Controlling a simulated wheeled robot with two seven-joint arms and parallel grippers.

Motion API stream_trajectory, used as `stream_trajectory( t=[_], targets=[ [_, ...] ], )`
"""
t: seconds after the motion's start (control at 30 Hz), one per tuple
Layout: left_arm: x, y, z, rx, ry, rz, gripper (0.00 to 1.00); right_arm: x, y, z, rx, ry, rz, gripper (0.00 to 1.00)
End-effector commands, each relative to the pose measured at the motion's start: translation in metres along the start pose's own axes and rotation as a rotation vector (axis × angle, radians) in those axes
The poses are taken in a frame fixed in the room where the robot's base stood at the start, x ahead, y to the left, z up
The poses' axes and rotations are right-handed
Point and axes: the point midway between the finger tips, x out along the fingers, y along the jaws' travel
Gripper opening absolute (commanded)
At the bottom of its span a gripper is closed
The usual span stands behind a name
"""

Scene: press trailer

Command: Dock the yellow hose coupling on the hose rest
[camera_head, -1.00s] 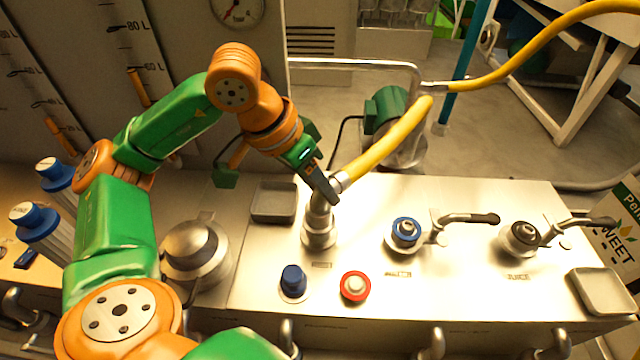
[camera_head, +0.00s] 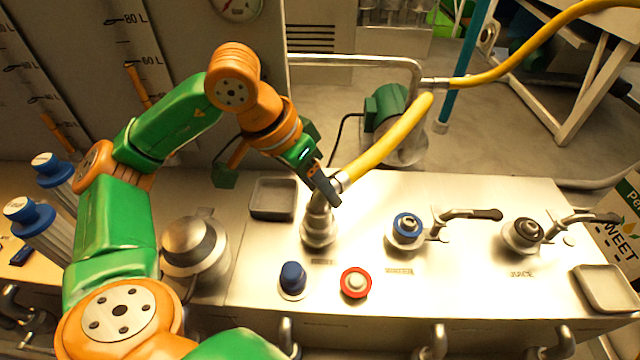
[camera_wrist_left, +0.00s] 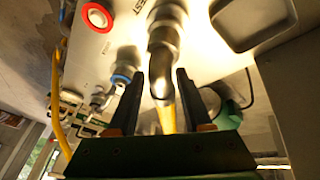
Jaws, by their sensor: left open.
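The yellow hose (camera_head: 392,138) comes down from the upper right to a silver coupling (camera_head: 319,208), which stands nearly upright on a round metal fitting (camera_head: 319,238) at the left of the steel counter. A label lies in front of that fitting, too small to read surely; I take it for the hose rest. My left gripper (camera_head: 331,188) is at the hose end of the coupling. In the left wrist view my left gripper (camera_wrist_left: 160,78) is open, with one finger on each side of the coupling (camera_wrist_left: 163,55). Whether the coupling is fully seated cannot be told. My right gripper is not in view.
A blue-ringed water fitting (camera_head: 407,229) and a dark juice fitting (camera_head: 522,235), each with a lever, stand to the right. A blue knob (camera_head: 292,279) and a red-ringed button (camera_head: 356,284) lie in front. A shallow tray (camera_head: 273,199) and domed vessel (camera_head: 194,245) are left.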

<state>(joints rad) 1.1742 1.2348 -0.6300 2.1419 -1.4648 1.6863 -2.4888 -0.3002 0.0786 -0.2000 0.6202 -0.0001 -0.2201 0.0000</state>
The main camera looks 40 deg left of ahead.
Motion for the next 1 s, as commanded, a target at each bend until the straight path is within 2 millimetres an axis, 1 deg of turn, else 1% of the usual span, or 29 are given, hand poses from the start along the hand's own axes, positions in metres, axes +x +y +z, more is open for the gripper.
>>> stream_trajectory(
  t=[0.1,0.8,0.9,1.0],
  targets=[
    [-0.014,0.0,-0.002,-0.001,0.002,-0.001,0.5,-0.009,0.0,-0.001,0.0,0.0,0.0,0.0],
    [-0.094,0.001,-0.002,-0.001,0.003,-0.001,0.5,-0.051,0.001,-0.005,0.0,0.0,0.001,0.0],
    [-0.104,0.0,-0.001,-0.001,0.002,-0.001,0.5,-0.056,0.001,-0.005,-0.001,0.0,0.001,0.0],
    [-0.109,0.0,-0.001,0.0,0.002,-0.001,0.5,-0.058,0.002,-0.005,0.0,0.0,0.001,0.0]
  ],
)
